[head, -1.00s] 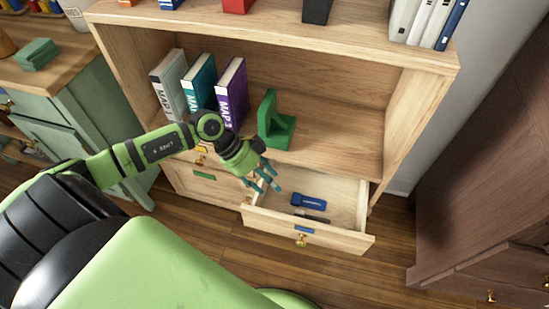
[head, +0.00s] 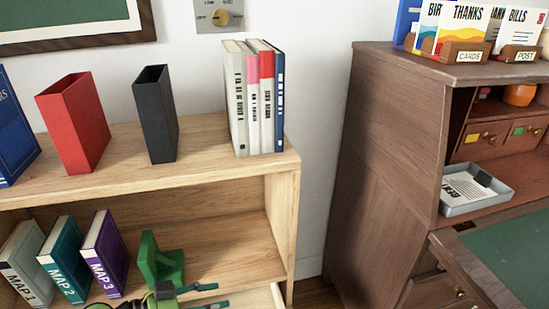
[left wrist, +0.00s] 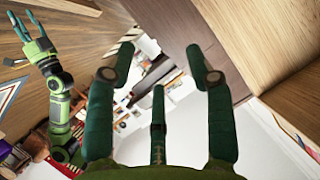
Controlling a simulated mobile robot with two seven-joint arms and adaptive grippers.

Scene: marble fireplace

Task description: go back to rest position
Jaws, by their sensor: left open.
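My left gripper (head: 212,295) shows at the bottom edge of the head view, in front of the light wood shelf and just below the green bookend (head: 160,262). Its teal fingers point right. In the left wrist view its fingers (left wrist: 162,75) are spread apart with nothing between them. My right arm also shows at the left of the left wrist view, and the fingers of my right gripper (left wrist: 30,28) are spread and empty. Most of both arms is hidden in the head view.
A light wood bookcase (head: 200,180) holds MAP books (head: 105,255) below, with a red holder (head: 75,125), a black holder (head: 157,115) and several upright books (head: 255,100) on top. A dark wood desk (head: 385,170) stands at the right, carrying a grey tray (head: 478,205) with papers.

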